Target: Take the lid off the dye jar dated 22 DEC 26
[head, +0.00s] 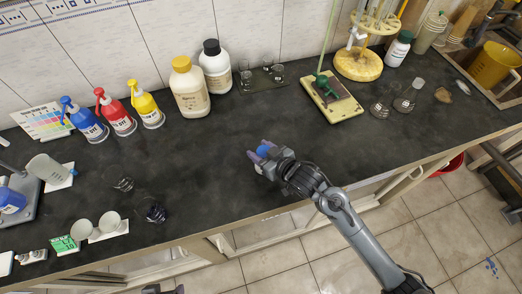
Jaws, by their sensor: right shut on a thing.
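My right gripper (258,154) reaches in from the lower right over the middle of the dark bench. It is shut on a small blue thing (264,150), which may be a lid or a lidded jar; the fingers hide much of it. A small dark jar (155,213) stands near the front edge at the left, and a small clear glass vessel (123,184) stands behind it. No date can be read on any jar. A dark part of my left gripper (166,289) shows at the bottom edge; its jaws are not clear.
Blue, red and yellow bottles (116,115) and two large white bottles (190,88) line the wall. A burette stand (331,98) and flasks (404,101) stand at the right. Pale cups (110,222) stand at the front left. The bench around my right gripper is clear.

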